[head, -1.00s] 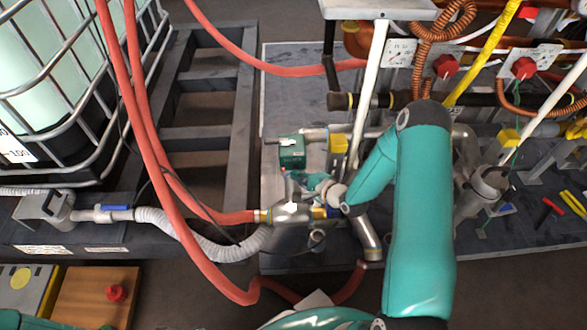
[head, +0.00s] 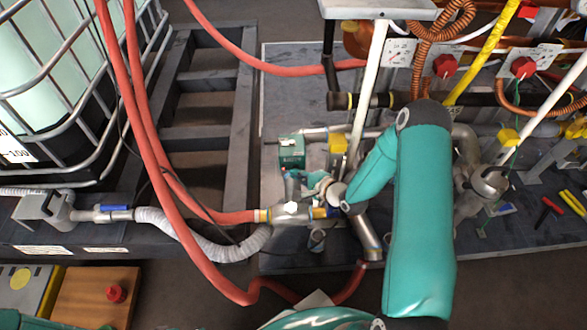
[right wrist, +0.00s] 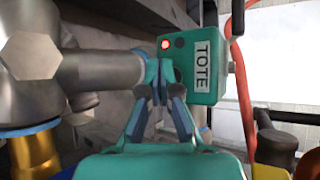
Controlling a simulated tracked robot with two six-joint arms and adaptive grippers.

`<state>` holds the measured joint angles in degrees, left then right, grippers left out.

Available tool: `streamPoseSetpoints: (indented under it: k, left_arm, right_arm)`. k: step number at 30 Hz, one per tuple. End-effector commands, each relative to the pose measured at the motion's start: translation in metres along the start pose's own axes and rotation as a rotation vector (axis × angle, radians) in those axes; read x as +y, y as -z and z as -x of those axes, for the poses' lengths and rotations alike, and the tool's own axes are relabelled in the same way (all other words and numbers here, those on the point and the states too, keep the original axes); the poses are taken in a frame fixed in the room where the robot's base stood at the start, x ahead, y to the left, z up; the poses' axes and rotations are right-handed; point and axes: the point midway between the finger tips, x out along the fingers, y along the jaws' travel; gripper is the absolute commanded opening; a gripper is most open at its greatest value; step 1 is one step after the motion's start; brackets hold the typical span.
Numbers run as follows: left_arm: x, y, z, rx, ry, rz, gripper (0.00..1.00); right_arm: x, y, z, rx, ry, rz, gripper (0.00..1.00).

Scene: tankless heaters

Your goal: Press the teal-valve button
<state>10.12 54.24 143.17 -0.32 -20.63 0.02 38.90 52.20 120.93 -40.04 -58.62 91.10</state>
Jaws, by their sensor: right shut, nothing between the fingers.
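The teal valve box (head: 291,152) stands on the pipework left of my right arm in the head view. In the right wrist view the teal box (right wrist: 203,72) carries a "TOTE" label on one face. Its adjoining face has a glowing red round spot (right wrist: 165,44) and a dark round spot (right wrist: 180,42). My right gripper (head: 313,180) is just below the box in the head view. In the right wrist view my right gripper (right wrist: 159,78) is shut and empty, its tips close below the two spots. Contact cannot be told. My left gripper is not in view.
Red hoses (head: 160,190) loop past the left of the pipework. A metal pipe (right wrist: 100,70) lies close left of the fingers. A yellow-topped part (head: 338,145) and a white pole (head: 370,85) stand right of the box. A caged tank (head: 75,90) stands at left.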

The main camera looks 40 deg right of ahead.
Motion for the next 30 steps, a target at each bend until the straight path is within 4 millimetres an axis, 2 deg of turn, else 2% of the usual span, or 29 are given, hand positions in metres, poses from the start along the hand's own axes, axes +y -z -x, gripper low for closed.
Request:
streamPoseSetpoints:
  k: [22,30]
  left_arm:
    - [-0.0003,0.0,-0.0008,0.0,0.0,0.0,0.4]
    - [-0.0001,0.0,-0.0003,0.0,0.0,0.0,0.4]
  right_arm:
    - [-0.0031,0.002,-0.003,-0.001,0.0,-0.001,0.0]
    - [0.001,-0.0017,0.0024,-0.001,-0.001,-0.001,0.0]
